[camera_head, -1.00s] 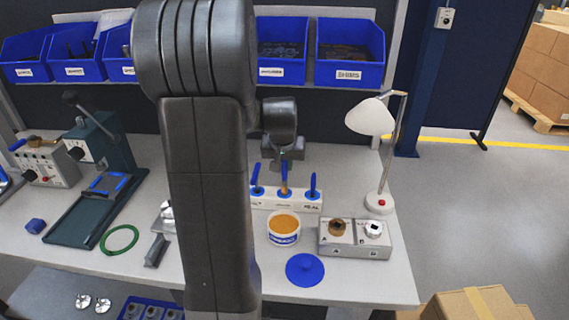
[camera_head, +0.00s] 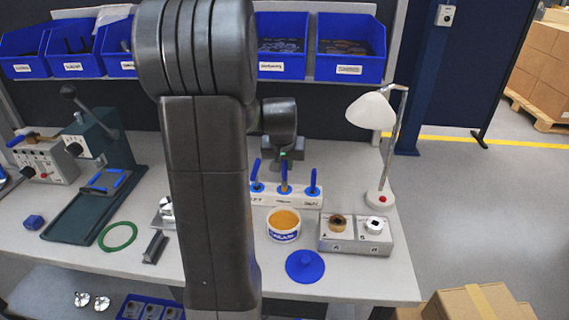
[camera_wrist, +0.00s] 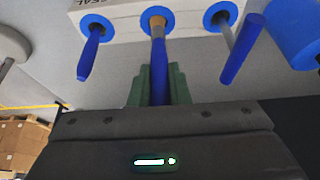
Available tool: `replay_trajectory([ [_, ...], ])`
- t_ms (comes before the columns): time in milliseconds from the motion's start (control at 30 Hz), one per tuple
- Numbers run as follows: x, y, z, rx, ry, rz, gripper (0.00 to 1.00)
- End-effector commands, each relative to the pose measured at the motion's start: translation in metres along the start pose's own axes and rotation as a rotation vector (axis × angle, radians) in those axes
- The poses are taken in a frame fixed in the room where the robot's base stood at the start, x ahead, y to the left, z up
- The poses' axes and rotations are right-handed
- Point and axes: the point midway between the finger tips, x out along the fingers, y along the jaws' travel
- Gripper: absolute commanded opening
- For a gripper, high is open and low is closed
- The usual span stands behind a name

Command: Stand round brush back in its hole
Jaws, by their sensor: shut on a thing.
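The white brush holder (camera_head: 300,202) stands on the bench, with blue-ringed holes and three blue-handled brushes. My gripper (camera_head: 285,157) is over its middle hole. In the wrist view my gripper's green fingers (camera_wrist: 158,85) are shut on the blue handle of the middle brush (camera_wrist: 159,70). That brush's tan part (camera_wrist: 157,28) is at the middle hole's blue ring (camera_wrist: 148,12); how deep it sits I cannot tell. The other brushes stand in the holes on either side, the left brush (camera_head: 256,170) and the right brush (camera_head: 313,181).
An open tub (camera_head: 284,222) and a round blue lid (camera_head: 305,266) are in front of the holder. A grey block with two fittings (camera_head: 356,238) and a lamp (camera_head: 380,198) stand to the right. Blue bins (camera_head: 350,68) hang behind. My arm hides part of the bench.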

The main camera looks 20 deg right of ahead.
Motion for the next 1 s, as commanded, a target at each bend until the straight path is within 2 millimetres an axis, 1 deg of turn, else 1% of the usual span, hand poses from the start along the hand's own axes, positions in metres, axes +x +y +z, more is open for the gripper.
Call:
replay_trajectory([
  [700,0.011,0.0,0.004,0.0,0.0,0.0,0.0],
  [1000,0.012,0.0,0.005,0.0,0.0,0.0,0.0],
])
